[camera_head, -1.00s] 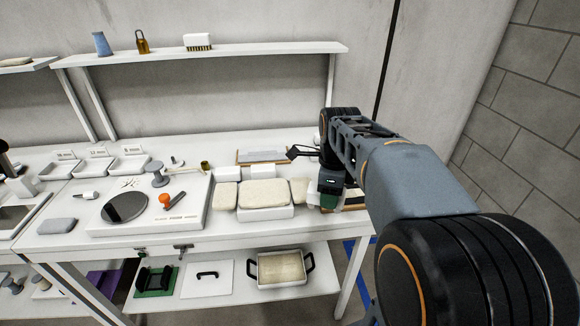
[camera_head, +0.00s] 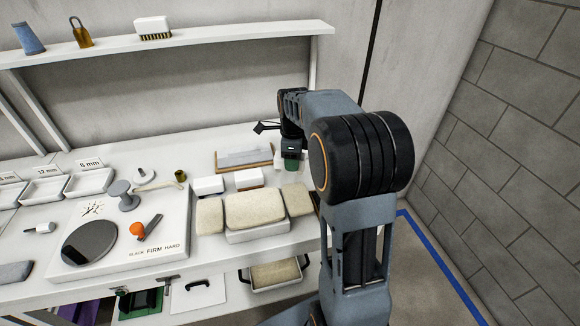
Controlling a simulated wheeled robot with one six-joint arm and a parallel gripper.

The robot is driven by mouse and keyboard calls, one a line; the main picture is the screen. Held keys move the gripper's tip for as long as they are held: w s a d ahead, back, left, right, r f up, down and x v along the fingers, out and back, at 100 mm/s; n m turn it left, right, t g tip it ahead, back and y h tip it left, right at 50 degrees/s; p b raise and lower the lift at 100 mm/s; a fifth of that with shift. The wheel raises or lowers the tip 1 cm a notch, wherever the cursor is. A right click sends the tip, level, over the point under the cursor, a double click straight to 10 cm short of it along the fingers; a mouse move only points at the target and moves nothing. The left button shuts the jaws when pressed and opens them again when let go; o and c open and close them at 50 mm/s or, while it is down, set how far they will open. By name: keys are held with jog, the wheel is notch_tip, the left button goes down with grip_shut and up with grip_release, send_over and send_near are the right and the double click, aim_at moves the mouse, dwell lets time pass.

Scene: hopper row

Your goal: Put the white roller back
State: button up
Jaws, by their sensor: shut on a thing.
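A small white roller (camera_head: 42,228) with a dark handle lies at the left on the white bench (camera_head: 215,265), left of the round dark plate. My gripper (camera_head: 291,155) is at the back right of the bench, far from this roller. It points down and is shut. A dark green piece (camera_head: 291,166) shows right below its fingers and seems to be in its grip; its full shape is too small to tell. My arm hides the bench's right end.
An orange-headed roller (camera_head: 137,230) lies beside a round dark plate (camera_head: 88,243). Cream pads (camera_head: 254,208) and white blocks (camera_head: 249,178) stand left of my gripper. A wood-edged board (camera_head: 244,160) lies behind. A shelf (camera_head: 200,40) runs above; a block wall (camera_head: 510,130) stands right.

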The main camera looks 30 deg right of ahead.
jog(key=w+f, duration=0.1)
jog(key=f, duration=0.1)
jog(key=w+d+f, duration=0.1)
jog(key=w+f, duration=0.1)
jog(key=shift+w+f, duration=0.25)
jog(key=shift+f, duration=1.5)
jog(key=shift+f, duration=0.1)
jog(key=o, duration=1)
